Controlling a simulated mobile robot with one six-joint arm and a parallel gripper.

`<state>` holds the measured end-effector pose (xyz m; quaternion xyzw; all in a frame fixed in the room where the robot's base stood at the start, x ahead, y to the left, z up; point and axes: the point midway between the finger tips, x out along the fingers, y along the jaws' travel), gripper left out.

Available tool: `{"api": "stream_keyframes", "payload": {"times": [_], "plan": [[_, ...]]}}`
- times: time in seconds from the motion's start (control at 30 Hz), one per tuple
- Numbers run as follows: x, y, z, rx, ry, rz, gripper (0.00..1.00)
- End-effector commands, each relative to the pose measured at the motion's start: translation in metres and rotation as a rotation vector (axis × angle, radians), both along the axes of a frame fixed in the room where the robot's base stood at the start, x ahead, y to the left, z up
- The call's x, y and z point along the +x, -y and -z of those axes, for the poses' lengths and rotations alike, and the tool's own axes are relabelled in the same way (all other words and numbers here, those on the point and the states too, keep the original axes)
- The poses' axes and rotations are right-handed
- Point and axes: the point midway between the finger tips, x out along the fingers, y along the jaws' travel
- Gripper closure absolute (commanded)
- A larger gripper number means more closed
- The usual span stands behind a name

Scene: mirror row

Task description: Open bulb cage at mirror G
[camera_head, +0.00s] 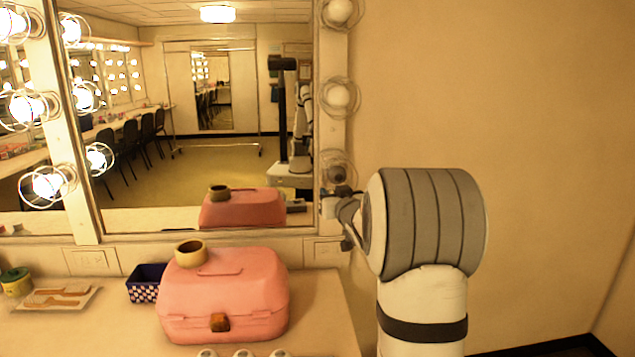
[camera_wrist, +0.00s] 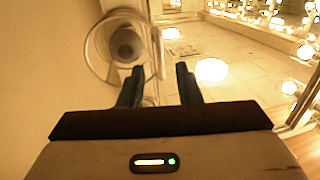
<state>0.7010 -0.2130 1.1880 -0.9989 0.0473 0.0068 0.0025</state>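The right post of the mirror frame (camera_head: 331,130) carries unlit bulbs in round wire cages. The lowest bulb cage (camera_head: 338,168) is just above my gripper (camera_head: 343,207) in the head view, partly hidden by my arm. In the wrist view a wire cage (camera_wrist: 90,50) surrounds a dark bulb (camera_wrist: 124,42) at upper left. My gripper's fingers (camera_wrist: 160,72) stand apart with a clear gap. The left fingertip overlaps the cage's lower right rim in the picture; I cannot tell whether they touch. I cannot make out a latch or a letter label.
A pink case (camera_head: 225,300) with an olive-yellow ring (camera_head: 190,254) on it sits on the counter (camera_head: 110,325). A blue patterned basket (camera_head: 146,284) stands behind it at left. Lit caged bulbs (camera_head: 28,107) line the left post. The wall (camera_head: 510,110) at right is bare.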

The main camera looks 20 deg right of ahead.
Motion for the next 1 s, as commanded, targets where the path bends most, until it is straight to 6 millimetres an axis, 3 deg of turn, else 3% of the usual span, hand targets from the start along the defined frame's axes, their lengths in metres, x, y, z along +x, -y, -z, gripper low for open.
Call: {"api": "stream_keyframes", "payload": {"times": [0.53,0.93,1.0], "plan": [[0.070,0.006,-0.002,0.000,0.013,-0.009,0.69],[0.079,0.006,-0.001,0.000,0.013,-0.009,0.69],[0.079,0.006,-0.001,0.000,0.013,-0.009,0.73]]}}
